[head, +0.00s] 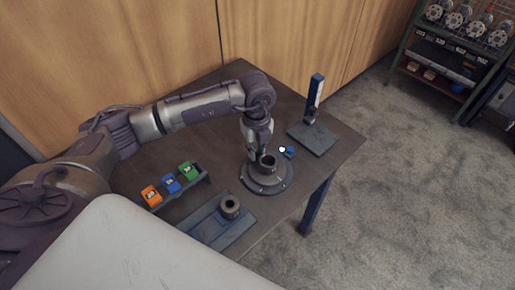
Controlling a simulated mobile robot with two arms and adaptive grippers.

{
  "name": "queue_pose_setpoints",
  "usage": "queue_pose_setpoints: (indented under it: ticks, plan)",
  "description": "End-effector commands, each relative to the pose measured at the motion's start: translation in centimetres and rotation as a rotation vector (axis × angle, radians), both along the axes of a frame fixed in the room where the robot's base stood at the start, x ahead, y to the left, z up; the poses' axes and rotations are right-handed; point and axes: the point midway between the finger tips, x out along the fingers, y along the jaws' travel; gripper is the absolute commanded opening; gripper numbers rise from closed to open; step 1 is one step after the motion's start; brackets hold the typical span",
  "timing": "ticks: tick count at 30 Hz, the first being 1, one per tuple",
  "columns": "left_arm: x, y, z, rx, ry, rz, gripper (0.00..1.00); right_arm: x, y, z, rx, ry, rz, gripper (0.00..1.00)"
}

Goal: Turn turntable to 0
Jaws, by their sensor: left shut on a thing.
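The turntable (255,183) is a round dark grey disc on the table, with a short upright pipe (268,163) standing near its middle. My left gripper (259,154) comes down from above at the pipe's back left rim. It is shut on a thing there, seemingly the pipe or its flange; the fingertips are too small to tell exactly. A small blue part with a white round top (284,151) sits at the turntable's far right side. Any angle marks on the turntable are too small to read. My right gripper is not in view.
A rack with orange (151,195), blue (171,183) and green (188,170) items stands at left. A plate with a short pipe piece (230,207) lies in front. A blue post on a base plate (312,138) stands behind right. A shelf (458,55) stands beyond open floor.

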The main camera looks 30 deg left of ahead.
Motion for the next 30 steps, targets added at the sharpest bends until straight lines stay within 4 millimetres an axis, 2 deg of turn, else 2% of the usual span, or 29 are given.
queue_pose_setpoints:
  ticks: [16, 17, 21, 30]
  plan:
    - [-0.12, 0.02, -0.06, 0.0, 0.002, 0.013, 0.0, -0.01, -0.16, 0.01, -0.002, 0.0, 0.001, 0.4]
    - [-0.12, 0.02, -0.06, 0.0, 0.002, 0.013, 0.23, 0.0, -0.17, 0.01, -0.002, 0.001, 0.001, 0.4]
    - [-0.1, 0.02, -0.05, 0.0, 0.002, 0.012, 0.43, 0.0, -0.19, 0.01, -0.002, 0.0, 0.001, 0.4]
    - [-0.04, 0.01, 0.14, 0.0, 0.0, 0.012, 0.43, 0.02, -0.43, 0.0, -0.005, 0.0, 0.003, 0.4]
